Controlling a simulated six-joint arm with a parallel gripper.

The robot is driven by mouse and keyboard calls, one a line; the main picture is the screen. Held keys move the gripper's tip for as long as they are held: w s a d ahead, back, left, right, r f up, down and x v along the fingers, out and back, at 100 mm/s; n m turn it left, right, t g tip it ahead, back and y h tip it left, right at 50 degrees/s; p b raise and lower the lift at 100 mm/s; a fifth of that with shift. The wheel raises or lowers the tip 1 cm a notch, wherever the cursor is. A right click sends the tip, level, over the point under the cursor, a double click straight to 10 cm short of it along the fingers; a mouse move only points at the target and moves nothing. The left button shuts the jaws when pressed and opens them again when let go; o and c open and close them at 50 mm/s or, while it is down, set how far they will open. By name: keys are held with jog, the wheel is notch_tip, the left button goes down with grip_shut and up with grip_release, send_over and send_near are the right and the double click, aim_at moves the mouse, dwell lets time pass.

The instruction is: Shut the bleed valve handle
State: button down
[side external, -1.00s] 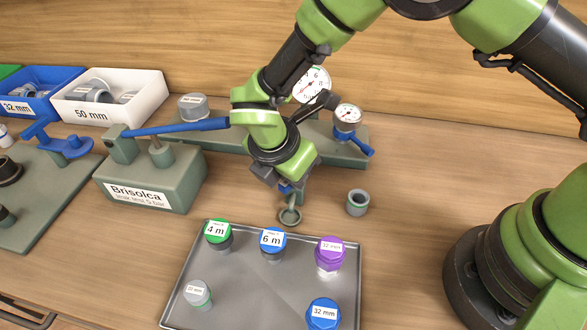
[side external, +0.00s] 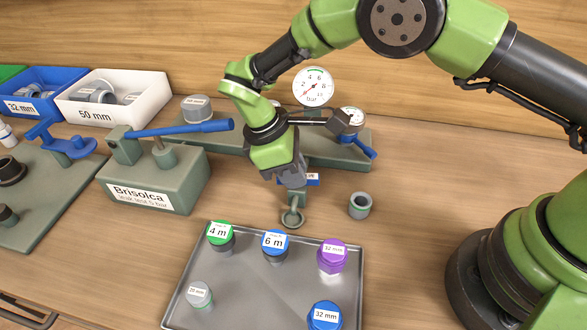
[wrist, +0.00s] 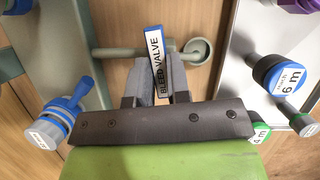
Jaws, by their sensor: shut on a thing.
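The bleed valve handle is a blue lever with a white "BLEED VALVE" label (wrist: 157,62). In the wrist view it lies crosswise to the grey-green bleed pipe (wrist: 120,52), which ends in a round cup (wrist: 197,50). In the side view the handle's blue end (side external: 313,180) sticks out to the right of my gripper (side external: 293,184), and the cup (side external: 292,217) is below. My gripper (wrist: 165,72) is shut on the handle, with a grey finger on each side of it. The valve body is partly hidden by the gripper.
A gauge (side external: 313,87) and a smaller gauge with a blue lever (side external: 362,147) stand behind my gripper. A loose grey fitting (side external: 360,205) lies to the right. A metal tray (side external: 235,290) with several capped fittings is in front. A pump with a blue lever (side external: 180,129) is left.

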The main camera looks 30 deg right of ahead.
jog(key=shift+m+g, duration=0.3)
jog(key=shift+m, duration=0.6)
jog(key=shift+r, duration=0.1)
jog(key=c, duration=1.1)
grip_release()
notch_tip(320, 180, up, 10)
jog(key=shift+d+y, duration=0.1)
jog(key=shift+y, duration=0.2)
